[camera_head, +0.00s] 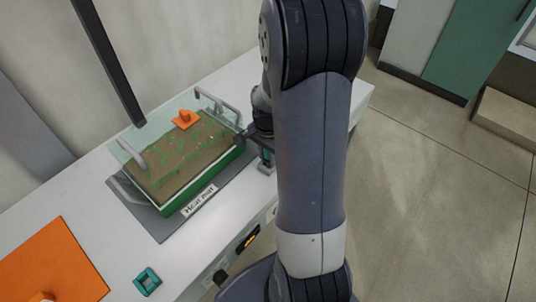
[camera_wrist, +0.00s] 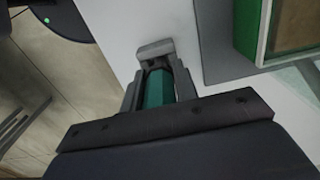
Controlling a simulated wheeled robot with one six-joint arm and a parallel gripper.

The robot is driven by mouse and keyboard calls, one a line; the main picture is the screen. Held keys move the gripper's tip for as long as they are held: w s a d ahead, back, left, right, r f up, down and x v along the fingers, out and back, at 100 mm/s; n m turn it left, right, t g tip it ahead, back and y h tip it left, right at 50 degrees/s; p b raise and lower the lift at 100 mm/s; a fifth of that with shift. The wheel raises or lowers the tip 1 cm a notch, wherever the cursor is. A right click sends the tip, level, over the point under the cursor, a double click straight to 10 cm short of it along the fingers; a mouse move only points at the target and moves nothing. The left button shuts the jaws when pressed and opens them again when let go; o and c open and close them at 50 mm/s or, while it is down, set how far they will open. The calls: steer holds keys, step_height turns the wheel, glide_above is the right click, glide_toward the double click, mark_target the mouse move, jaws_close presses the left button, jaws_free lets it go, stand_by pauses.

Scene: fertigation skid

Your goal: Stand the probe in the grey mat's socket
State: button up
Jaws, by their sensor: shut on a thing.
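The grey mat (camera_head: 152,222) lies on the white bench, labelled "Heat mat", with a green-sided tray (camera_head: 165,208) of soil on it. My gripper (camera_wrist: 158,75) is shut on a teal piece, which I take to be the probe (camera_wrist: 158,90). In the head view the gripper is partly hidden by my arm, right of the tray, with a teal piece (camera_head: 266,157) low beside the bench top. A grey block (camera_wrist: 155,48) shows just past the fingertips; I cannot tell whether it belongs to the probe. I cannot make out the mat's socket.
A clear cover (camera_head: 127,150) with grey handles and an orange knob (camera_head: 186,119) is over the tray. A small teal square holder (camera_head: 147,281) stands on the bench at front left, near an orange mat (camera_head: 55,262). A dark post rises behind the tray.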

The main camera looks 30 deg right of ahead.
steer(key=shift+f, duration=0.2)
steer(key=o, duration=1)
steer(key=shift+c, duration=0.2)
steer(key=shift+r, duration=0.15)
step_height(320, 180, up, 12)
steer(key=shift+r, duration=0.1)
steer(key=shift+s, duration=0.15)
